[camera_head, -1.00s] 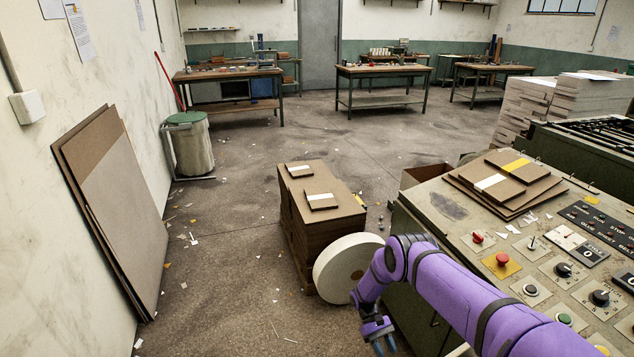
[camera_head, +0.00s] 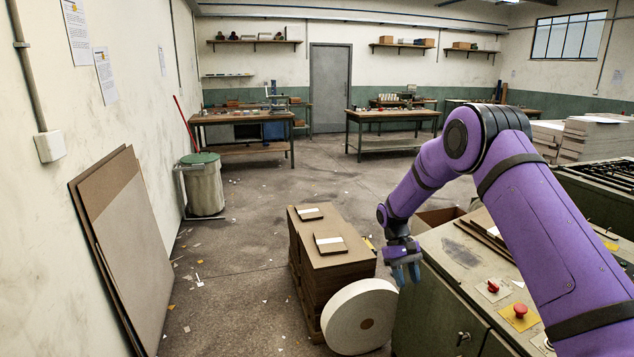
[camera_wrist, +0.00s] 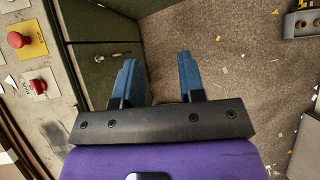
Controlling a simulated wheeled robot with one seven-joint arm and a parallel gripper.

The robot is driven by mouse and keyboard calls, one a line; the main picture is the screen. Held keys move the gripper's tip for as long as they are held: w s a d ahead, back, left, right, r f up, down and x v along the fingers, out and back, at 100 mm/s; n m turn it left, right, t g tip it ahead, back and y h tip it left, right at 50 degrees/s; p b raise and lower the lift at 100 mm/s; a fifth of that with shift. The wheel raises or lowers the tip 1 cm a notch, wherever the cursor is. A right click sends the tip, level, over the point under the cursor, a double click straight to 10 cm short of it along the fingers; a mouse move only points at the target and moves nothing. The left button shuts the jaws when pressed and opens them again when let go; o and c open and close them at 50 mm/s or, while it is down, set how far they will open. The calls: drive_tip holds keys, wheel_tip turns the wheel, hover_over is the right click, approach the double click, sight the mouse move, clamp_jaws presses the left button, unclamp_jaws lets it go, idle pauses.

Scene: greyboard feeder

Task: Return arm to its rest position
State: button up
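My gripper (camera_head: 405,273) hangs at the end of my purple arm, pointing down beside the left edge of the green machine (camera_head: 438,310). In the wrist view its two blue fingers (camera_wrist: 158,78) stand apart with nothing between them. Below them are the machine's side and the speckled floor. My arm is bent, with its elbow raised high on the right of the head view. It hides part of the machine top.
A stack of brown boards (camera_head: 335,262) stands on the floor left of my gripper, with a white roll (camera_head: 345,318) in front. The machine top carries red buttons (camera_head: 520,310). Large boards (camera_head: 125,240) lean on the left wall. The floor (camera_head: 235,270) between is mostly open.

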drive_tip(key=s+d+r+t, duration=0.15)
drive_tip(key=s+r, duration=0.35)
drive_tip(key=r, duration=0.5)
drive_tip(key=s+d+r+m+t+y, duration=0.15)
drive_tip(key=s+r, duration=0.25)
drive_tip(key=r, duration=0.5)
drive_tip(key=s+r+t, duration=0.2)
drive_tip(key=s+r, duration=0.3)
drive_tip(key=r, duration=0.5)
drive_tip(key=s+d+r+t, duration=0.1)
drive_tip(key=s+r+t, duration=0.2)
drive_tip(key=s, duration=1)
drive_tip(key=s+d+r+m+t, duration=0.1)
drive_tip(key=s+r+t, duration=0.2)
drive_tip(key=s, duration=1)
drive_tip(key=shift+d+r+t+y, duration=0.15)
drive_tip(key=shift+d+t+y, duration=0.15)
drive_tip(key=shift+t+y, duration=0.1)
drive_tip(key=shift+s, duration=0.2)
